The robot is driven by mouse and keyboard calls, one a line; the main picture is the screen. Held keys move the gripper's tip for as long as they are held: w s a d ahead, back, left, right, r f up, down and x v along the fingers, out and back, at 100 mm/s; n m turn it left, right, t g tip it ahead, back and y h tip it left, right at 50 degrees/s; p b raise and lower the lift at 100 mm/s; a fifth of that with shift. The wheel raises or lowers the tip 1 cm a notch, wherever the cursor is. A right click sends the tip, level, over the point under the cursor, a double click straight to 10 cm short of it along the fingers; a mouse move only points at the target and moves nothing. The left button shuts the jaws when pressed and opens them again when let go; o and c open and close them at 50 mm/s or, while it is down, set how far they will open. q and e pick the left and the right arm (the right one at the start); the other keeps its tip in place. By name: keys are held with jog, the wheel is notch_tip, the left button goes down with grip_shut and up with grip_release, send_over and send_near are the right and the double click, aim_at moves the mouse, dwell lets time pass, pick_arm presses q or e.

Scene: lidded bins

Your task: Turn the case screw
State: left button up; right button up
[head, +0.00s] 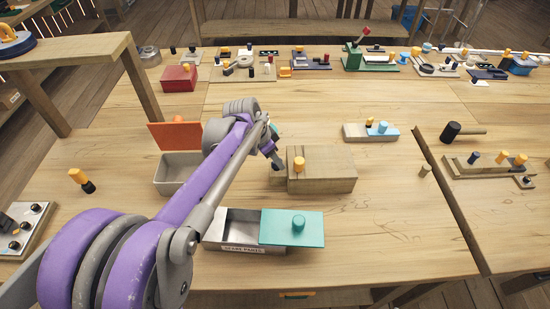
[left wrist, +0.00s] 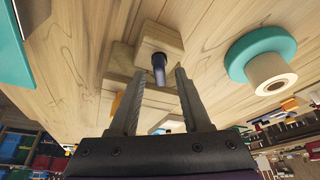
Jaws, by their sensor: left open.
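A wooden box-like case (head: 325,182) with an orange knob (head: 299,164) on top stands mid-table in the head view. My left gripper (head: 277,164) is at its left end, pointing down, and hides what lies under it there. In the left wrist view my left gripper (left wrist: 159,76) is open. A dark blue peg or screw (left wrist: 158,69) on a square wooden block (left wrist: 150,38) shows between the fingertips. I cannot tell whether the fingers touch it. My right gripper is not in view.
A grey bin (head: 225,243) with a teal sliding lid (head: 277,228) stands in front, and another bin (head: 176,172) with a raised orange lid (head: 174,136) at left. A teal flanged spool (left wrist: 244,53) is near the gripper. The table right of the case is mostly clear.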

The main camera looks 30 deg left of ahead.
pick_arm(q)
grip_shut()
jog(key=shift+n, duration=0.3)
dwell(0.3)
jog(key=n+y, duration=0.1)
jog(key=n, duration=0.1)
jog(key=n+y, duration=0.1)
jog(key=n, duration=0.2)
jog(key=shift+d+t, duration=0.2)
jog(key=shift+t, duration=0.1)
jog(key=n+y, duration=0.2)
jog(key=n, duration=0.3)
jog(key=shift+d+n, duration=0.15)
jog(key=shift+n, duration=0.25)
jog(key=n+g+y, duration=0.1)
jog(key=n, duration=0.1)
jog(key=n+g+y, duration=0.1)
jog(key=n, duration=0.2)
jog(key=shift+w+d+p, duration=0.1)
jog(key=shift+w+p, duration=0.05)
jog(key=shift+p, duration=0.25)
jog(key=n+g, duration=0.1)
jog(key=n, duration=0.4)
jog(key=shift+g+y, duration=0.3)
jog(key=shift+g, duration=0.1)
jog(key=shift+n, duration=0.4)
grip_release()
